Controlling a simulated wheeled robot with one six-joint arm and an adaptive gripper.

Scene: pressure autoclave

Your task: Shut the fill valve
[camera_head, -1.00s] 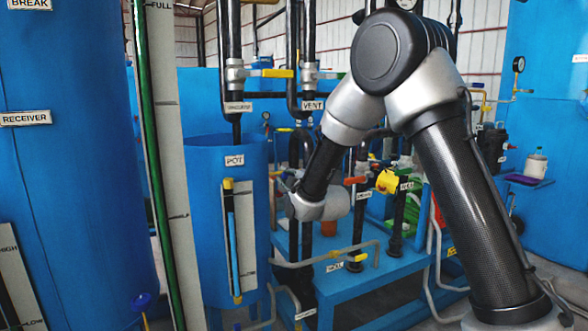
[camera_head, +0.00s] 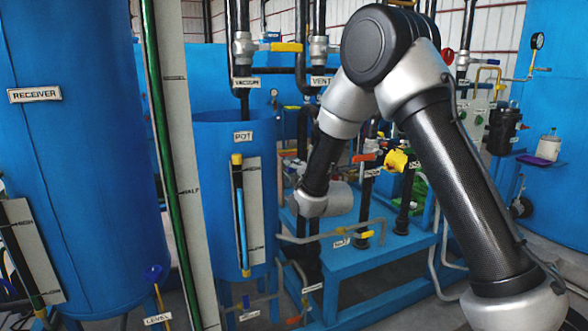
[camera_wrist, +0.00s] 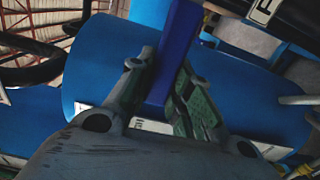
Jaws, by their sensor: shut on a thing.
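In the wrist view my gripper (camera_wrist: 166,78) is shut on a flat, dark blue bar (camera_wrist: 180,40) that looks like a valve lever. The bar runs up out of the top of the picture, so the body it belongs to is out of sight. I cannot tell from the frames that it is the fill valve's lever. In the head view my arm's wrist is in front of the pipework right of the pot (camera_head: 214,180), and the gripper is hidden. A pipe with a yellow part and a small label (camera_head: 342,243), too small to read surely, runs below the wrist.
The pot's sight gauge (camera_head: 240,215) stands close left of my wrist. The tall receiver (camera_head: 85,190) is further left. Pipes labelled VACUUM (camera_head: 245,83) and VENT (camera_head: 320,81) come down above. A blue stand (camera_head: 370,262) with upright pipes and valves lies right of the wrist.

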